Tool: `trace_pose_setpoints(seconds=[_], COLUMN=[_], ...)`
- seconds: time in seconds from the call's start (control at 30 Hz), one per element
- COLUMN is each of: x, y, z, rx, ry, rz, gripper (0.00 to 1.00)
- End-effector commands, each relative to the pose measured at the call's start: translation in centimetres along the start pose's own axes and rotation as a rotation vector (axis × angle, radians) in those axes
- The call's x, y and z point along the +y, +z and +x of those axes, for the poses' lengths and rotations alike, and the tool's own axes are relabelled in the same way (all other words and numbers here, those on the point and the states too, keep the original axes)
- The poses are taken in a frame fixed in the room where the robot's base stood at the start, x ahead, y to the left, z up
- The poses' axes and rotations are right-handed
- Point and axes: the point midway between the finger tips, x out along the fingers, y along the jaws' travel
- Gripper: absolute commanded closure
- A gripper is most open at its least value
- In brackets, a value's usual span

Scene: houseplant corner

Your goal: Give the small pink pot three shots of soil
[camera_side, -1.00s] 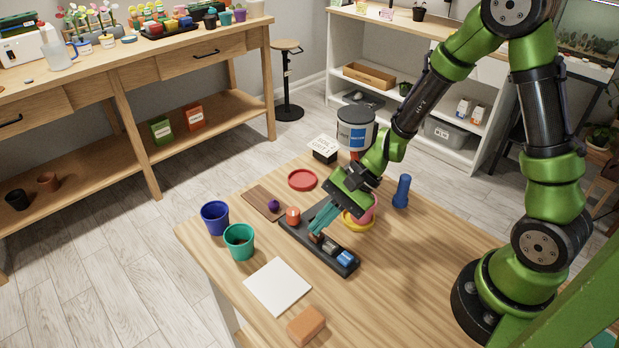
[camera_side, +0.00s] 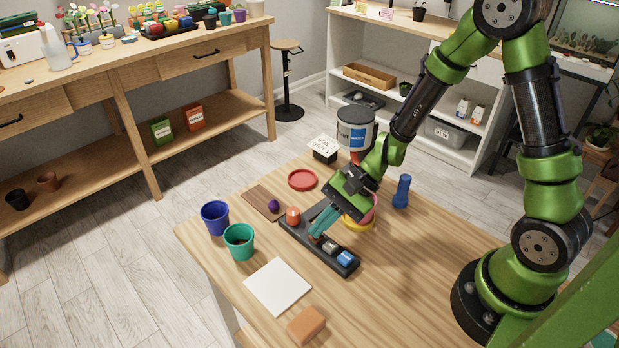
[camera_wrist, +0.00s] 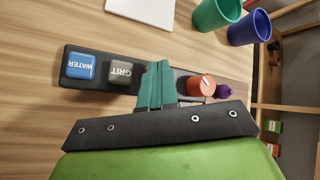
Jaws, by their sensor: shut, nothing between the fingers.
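The small pink pot (camera_side: 371,207) stands in a yellow saucer (camera_side: 352,225) in the side view, partly hidden behind my gripper. A hopper (camera_side: 356,132) with a grey body and blue label rises behind it. A dark button panel (camera_side: 295,235) lies in front of the pot. It carries a blue WATER button (camera_wrist: 80,66), a grey GRIT button (camera_wrist: 121,71) and an orange knob (camera_wrist: 201,86). My gripper (camera_side: 316,234) is shut and empty, its teal fingertips down at the panel between the grit button and the knob. Whatever lies under the fingertips is hidden; contact is unclear.
A blue pot (camera_side: 215,217) and a green pot (camera_side: 239,241) stand left of the panel. A white sheet (camera_side: 278,286) and orange block (camera_side: 306,325) lie in front. A red saucer (camera_side: 302,180), lettered card (camera_side: 323,142) and blue bottle-shaped object (camera_side: 402,191) are behind.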

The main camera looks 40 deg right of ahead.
Motion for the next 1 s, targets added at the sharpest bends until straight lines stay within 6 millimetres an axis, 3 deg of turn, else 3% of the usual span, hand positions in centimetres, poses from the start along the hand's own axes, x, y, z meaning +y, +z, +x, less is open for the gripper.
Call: trace_pose_setpoints(seconds=[1.0], x=[-1.6], y=[1.5], z=[-2.1], rx=[0.001], ry=[-0.002], rz=[-0.003], gripper=[1.00])
